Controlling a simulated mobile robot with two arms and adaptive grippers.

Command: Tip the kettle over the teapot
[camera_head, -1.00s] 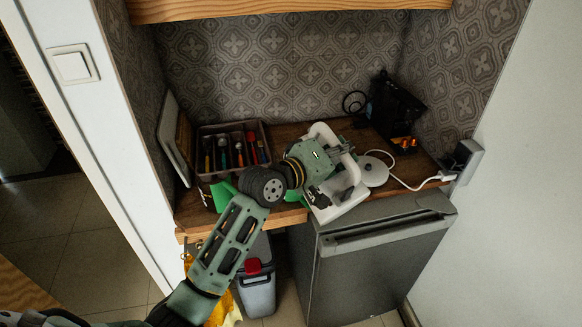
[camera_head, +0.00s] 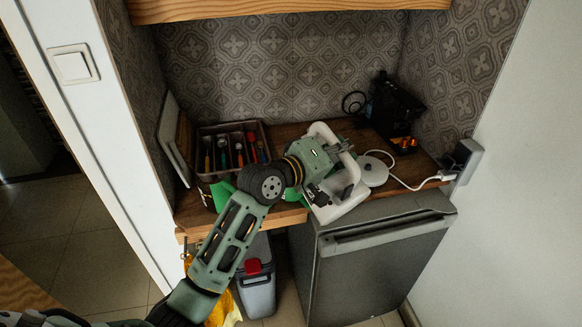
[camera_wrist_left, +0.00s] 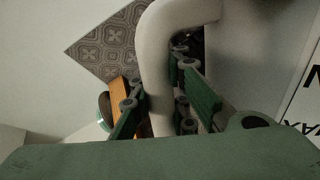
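The white kettle (camera_head: 349,203) is off its round white base and leans over near the front edge of the wooden counter, in the middle of the head view. My left gripper (camera_head: 338,168) is at its handle. In the left wrist view the pale handle (camera_wrist_left: 160,70) passes between the green fingers (camera_wrist_left: 162,105), which close around it. My left arm and wrist hide part of the kettle. A green object (camera_head: 222,194) shows partly behind my left arm; I cannot tell whether it is the teapot. No teapot is clearly visible. My right gripper is not in view.
The kettle's base (camera_head: 374,171) sits to the right with its cable. A utensil tray (camera_head: 264,138) stands at the back left, and a black machine (camera_head: 396,104) at the back right. A dark fridge (camera_head: 368,270) and a grey bin (camera_head: 258,294) stand below the counter.

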